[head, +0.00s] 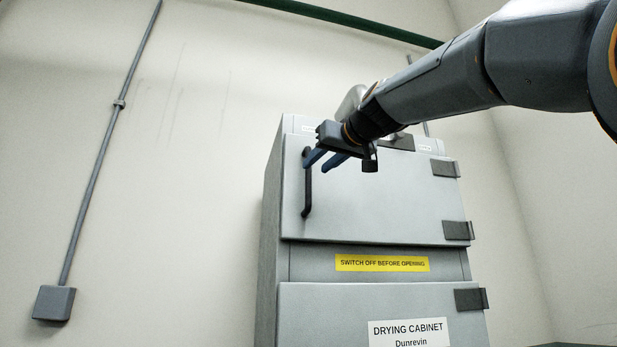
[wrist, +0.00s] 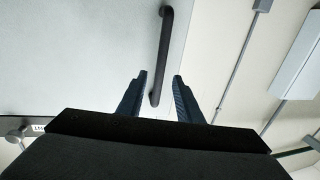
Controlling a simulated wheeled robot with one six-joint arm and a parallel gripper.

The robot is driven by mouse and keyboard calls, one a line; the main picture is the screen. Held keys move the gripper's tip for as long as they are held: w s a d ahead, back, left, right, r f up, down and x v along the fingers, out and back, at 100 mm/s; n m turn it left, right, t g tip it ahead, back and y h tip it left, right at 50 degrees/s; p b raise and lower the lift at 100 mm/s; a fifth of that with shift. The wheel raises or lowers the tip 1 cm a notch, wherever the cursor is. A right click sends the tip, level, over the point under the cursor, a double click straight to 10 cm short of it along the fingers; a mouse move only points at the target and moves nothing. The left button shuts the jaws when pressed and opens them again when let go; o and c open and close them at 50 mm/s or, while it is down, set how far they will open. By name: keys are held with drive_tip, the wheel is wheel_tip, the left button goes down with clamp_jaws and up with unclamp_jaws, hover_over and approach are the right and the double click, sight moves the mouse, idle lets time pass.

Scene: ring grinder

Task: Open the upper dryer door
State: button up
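The drying cabinet's upper door (head: 385,200) is a grey panel, and it looks shut. Its black vertical bar handle (head: 307,190) is on the left edge, with dark hinges on the right side. My gripper (head: 317,164) is in front of the door near the upper part of the handle. In the wrist view my gripper (wrist: 158,80) is open, with its two blue fingers apart. The handle (wrist: 164,50) runs up between and beyond the fingers, and its near end lies between them. I cannot tell whether either finger touches it.
A lower door (head: 330,310) with a "DRYING CABINET" label sits below a yellow warning strip (head: 382,263). Dark hinges (head: 457,230) are at the right edge. A conduit and grey box (head: 54,303) are on the left wall. The space left of the cabinet looks clear.

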sight(310, 172)
drive_tip(key=p+x, duration=0.2)
drive_tip(key=x, duration=0.4)
drive_tip(key=shift+w+a+p, duration=0.15)
drive_tip(key=shift+w+p, duration=0.1)
drive_tip(key=shift+p, duration=0.05)
clamp_jaws()
